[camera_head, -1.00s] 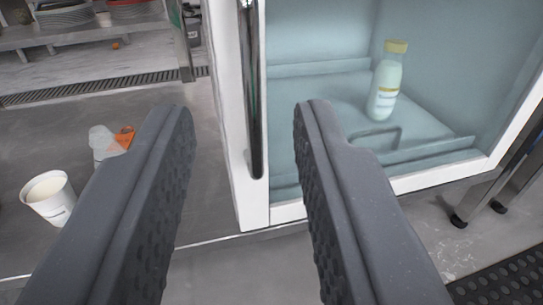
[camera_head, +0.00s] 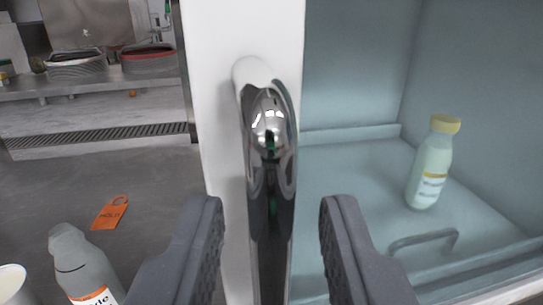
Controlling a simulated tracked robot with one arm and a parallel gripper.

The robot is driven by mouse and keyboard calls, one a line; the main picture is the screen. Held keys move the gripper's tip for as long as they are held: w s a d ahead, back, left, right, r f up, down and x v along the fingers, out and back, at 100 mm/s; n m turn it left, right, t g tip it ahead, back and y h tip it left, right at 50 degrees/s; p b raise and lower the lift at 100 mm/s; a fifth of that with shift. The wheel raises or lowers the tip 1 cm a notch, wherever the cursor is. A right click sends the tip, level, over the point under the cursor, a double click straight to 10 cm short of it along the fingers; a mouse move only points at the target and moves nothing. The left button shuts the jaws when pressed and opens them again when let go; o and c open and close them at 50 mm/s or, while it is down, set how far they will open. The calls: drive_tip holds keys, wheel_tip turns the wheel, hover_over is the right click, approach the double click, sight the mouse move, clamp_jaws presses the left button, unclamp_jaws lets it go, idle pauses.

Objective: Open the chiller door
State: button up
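The chiller door (camera_head: 225,115) is a white frame edge standing upright in the middle of the view. Its shiny chrome handle (camera_head: 269,190) runs vertically down the frame. My gripper (camera_head: 273,205) is open, with one dark finger left of the handle and the other right of it. I see clear space between each finger and the handle, and the handle's lower end is out of view. To the right is the chiller's pale blue interior (camera_head: 350,180), where a bottle with a yellow cap (camera_head: 431,165) stands.
At the lower left, a clear bottle (camera_head: 82,262), an orange tag (camera_head: 110,213) and a white cup (camera_head: 12,284) are on the grey counter (camera_head: 150,220). A curved bar (camera_head: 424,240) lies inside the chiller.

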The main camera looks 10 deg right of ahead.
drive_tip(key=shift+w+d, duration=0.15)
drive_tip(key=shift+w, duration=0.65)
clamp_jaws()
